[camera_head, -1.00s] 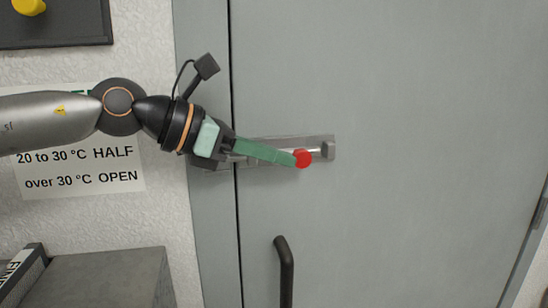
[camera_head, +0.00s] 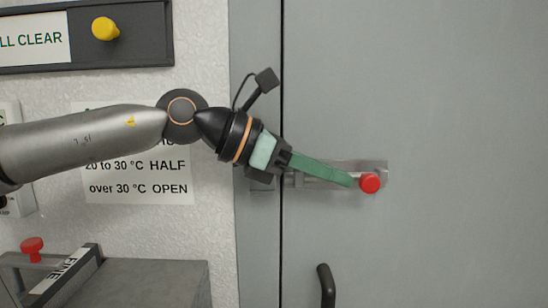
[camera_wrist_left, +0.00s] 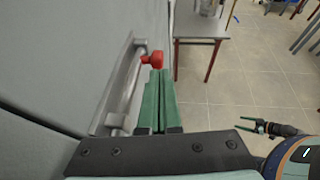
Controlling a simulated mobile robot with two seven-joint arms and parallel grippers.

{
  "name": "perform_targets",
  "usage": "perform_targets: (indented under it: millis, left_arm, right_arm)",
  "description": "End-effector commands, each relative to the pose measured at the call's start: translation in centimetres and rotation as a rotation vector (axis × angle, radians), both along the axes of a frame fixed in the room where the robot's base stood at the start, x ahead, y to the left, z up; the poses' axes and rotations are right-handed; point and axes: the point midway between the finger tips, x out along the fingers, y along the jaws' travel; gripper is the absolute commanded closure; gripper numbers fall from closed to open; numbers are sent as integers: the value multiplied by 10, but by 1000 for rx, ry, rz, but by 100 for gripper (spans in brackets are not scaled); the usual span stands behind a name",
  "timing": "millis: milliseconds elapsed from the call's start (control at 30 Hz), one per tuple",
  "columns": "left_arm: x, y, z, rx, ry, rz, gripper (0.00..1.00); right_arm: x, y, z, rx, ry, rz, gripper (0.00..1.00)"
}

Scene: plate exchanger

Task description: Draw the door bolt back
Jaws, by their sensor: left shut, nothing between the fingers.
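The door bolt (camera_head: 322,172) is a grey metal slide bolt lying level on the grey door (camera_head: 440,110). Its red knob (camera_head: 370,183) is near the right end of the backing plate. In the left wrist view the red knob (camera_wrist_left: 157,59) is just beyond my fingertips. My left gripper (camera_head: 351,182) is shut and empty, its green fingers pointing right along the bolt, tips at the knob's left side. Whether they touch it I cannot tell. The fingers and wrist hide part of the bolt. My right gripper (camera_wrist_left: 241,124) shows small in the left wrist view, jaws unclear.
A dark door handle (camera_head: 326,285) is below the bolt. Left of the door are a wall sign (camera_head: 140,188), a panel with a yellow knob (camera_head: 105,28) and a grey box (camera_head: 160,285). In the wrist view a table (camera_wrist_left: 200,25) stands behind on open tiled floor.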

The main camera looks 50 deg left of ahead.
Motion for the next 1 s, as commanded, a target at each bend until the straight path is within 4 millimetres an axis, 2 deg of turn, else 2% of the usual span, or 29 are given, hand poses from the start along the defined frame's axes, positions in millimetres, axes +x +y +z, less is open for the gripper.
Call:
perform_targets:
  millis: [533, 700, 1000]
  left_arm:
    - [-71, 44, 35, -3, -5, 1, 100]
    - [-81, 51, 40, -2, -3, 0, 100]
    - [-83, 51, 41, -1, -2, 0, 100]
  right_arm:
    - [0, 1, -25, 1, 1, 0, 18]
    - [0, 0, -26, 1, 1, 0, 18]
    - [-1, 0, -26, 1, 1, -1, 18]
